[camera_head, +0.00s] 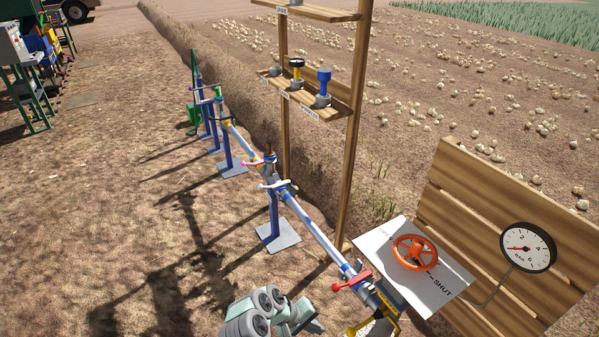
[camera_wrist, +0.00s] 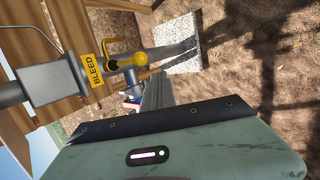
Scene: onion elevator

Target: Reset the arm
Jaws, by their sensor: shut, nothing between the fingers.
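My gripper (camera_wrist: 158,82) shows in the wrist view, with its grey-green body across the bottom and its grey fingers shut together and empty. It points past a yellow-handled valve (camera_wrist: 122,63) with a yellow BLEED label (camera_wrist: 96,67). The fingers look close to the valve in the picture, but I cannot tell whether they touch it. In the camera_head view, my grey-green arm (camera_head: 262,312) is at the bottom centre, left of the pipe's near end. The fingertips are not clear there.
A blue-grey pipe (camera_head: 312,228) on stands runs up and left, with a red lever (camera_head: 352,283) at its near end. An orange handwheel (camera_head: 414,252) and a gauge (camera_head: 527,247) are at right. A wooden shelf (camera_head: 338,108) stands behind. Open soil lies left.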

